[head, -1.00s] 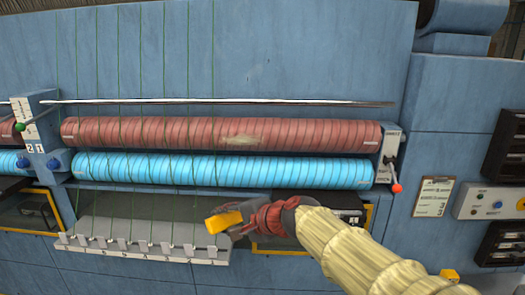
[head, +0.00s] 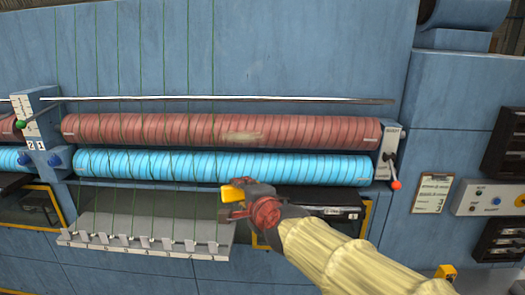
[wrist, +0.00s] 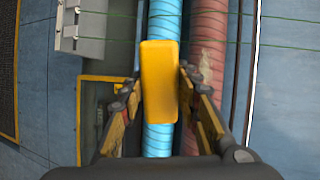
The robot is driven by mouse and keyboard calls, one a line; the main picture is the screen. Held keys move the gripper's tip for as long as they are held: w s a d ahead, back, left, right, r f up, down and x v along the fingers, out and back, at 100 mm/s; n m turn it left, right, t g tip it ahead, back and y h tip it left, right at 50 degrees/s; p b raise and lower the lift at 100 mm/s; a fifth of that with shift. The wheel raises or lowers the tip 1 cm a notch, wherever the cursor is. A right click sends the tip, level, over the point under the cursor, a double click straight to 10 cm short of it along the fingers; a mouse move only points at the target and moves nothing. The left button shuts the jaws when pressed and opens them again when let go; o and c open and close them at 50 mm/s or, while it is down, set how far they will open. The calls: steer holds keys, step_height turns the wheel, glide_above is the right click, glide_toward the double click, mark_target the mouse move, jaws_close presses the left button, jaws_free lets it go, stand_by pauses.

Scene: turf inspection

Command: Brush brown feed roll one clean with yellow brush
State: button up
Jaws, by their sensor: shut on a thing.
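The brown feed roll (head: 310,131) lies horizontally across the blue machine, with a pale dusty patch (head: 240,137) near its middle. It also shows in the wrist view (wrist: 207,45), with the pale patch at the right of my gripper. My gripper (head: 240,196) is shut on the yellow brush (head: 232,193) and holds it just below the blue roll, apart from the brown roll. In the wrist view the yellow brush (wrist: 160,80) sits between the two fingers and covers part of the blue roll. The brush's bristles are hidden.
The bright blue roll (head: 300,169) runs directly below the brown one. Green threads (head: 117,60) hang down over the left part of both rolls to a grey guide tray (head: 150,245). A thin metal bar (head: 300,100) runs above. A red-knobbed lever (head: 396,185) is at the right end.

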steer(key=shift+w+d+r+m+t+h, duration=0.2)
steer(key=shift+d+r+m+t+h, duration=0.25)
steer(key=shift+d, duration=0.25)
steer(key=w+d+r+m+t+h, duration=0.1)
steer(key=d+r+m+t+h, duration=0.1)
steer(key=d+r+t+h, duration=0.1)
steer(key=shift+d+r+t, duration=0.2)
steer(key=shift+d+t, duration=0.25)
steer(key=shift+d, duration=0.5)
steer(key=shift+m, duration=0.25)
